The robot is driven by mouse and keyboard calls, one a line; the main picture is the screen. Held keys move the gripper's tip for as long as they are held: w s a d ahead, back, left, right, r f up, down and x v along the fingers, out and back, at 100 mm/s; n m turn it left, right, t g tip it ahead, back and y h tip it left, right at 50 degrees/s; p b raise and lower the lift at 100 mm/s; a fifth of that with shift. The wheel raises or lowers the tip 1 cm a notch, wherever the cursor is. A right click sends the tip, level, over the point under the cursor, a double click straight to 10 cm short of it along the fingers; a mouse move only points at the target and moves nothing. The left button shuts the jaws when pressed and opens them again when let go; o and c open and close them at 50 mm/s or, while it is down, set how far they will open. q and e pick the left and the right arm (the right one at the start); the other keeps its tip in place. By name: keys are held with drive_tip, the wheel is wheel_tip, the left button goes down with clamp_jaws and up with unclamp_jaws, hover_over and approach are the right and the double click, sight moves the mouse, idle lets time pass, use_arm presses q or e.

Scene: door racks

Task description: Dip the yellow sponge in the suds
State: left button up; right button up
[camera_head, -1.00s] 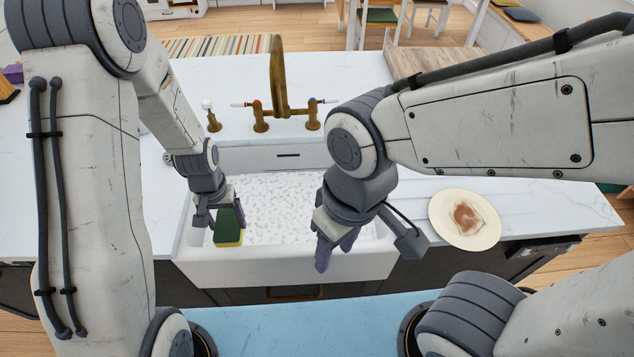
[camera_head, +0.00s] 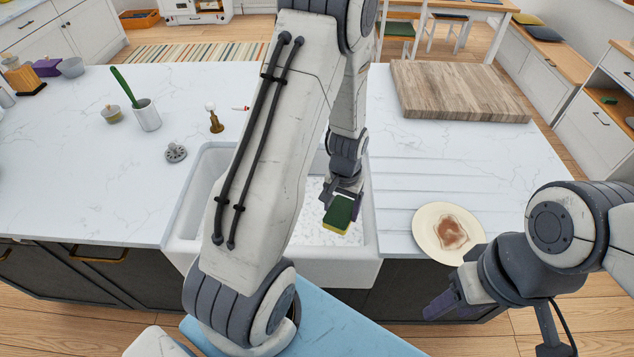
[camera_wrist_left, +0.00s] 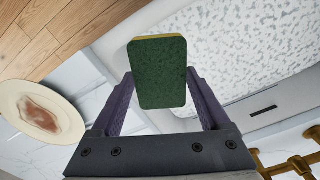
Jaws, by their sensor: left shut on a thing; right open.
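The sponge (camera_head: 339,215) is yellow with a green scouring side. My left gripper (camera_head: 343,193) is shut on it and holds it over the right part of the white sink (camera_head: 300,272). In the left wrist view the sponge (camera_wrist_left: 158,73) sits between the two purple fingers, green face toward the camera. White speckled suds (camera_head: 312,232) show in the sink; my left arm hides much of the basin. I cannot tell whether the sponge touches the suds. My right gripper (camera_head: 445,302) is open and empty, in front of the counter at the right.
A plate (camera_head: 448,233) with a brown stain lies right of the sink. A wooden board (camera_head: 458,90) lies at the back right. A cup with a green-handled utensil (camera_head: 146,115) and a drain strainer (camera_head: 175,152) stand left. The left counter is mostly clear.

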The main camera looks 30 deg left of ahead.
use_arm(q)
drive_tip(key=s+a+r+n+p, duration=0.25)
drive_tip(key=a+n, duration=0.25)
drive_tip(key=a, duration=0.8)
drive_tip(key=f+b, duration=1)
drive_tip(key=f, duration=0.2)
drive_tip(key=f+b, duration=1.1)
drive_tip(key=f, duration=0.2)
drive_tip(key=shift+s+a+f, duration=0.1)
drive_tip(key=shift+s+f, duration=0.1)
drive_tip(key=shift+r, duration=0.1)
wheel_tip(320, 180, up, 26)
drive_tip(key=p, duration=2.1)
drive_tip(key=shift+p, duration=0.3)
idle(0.4)
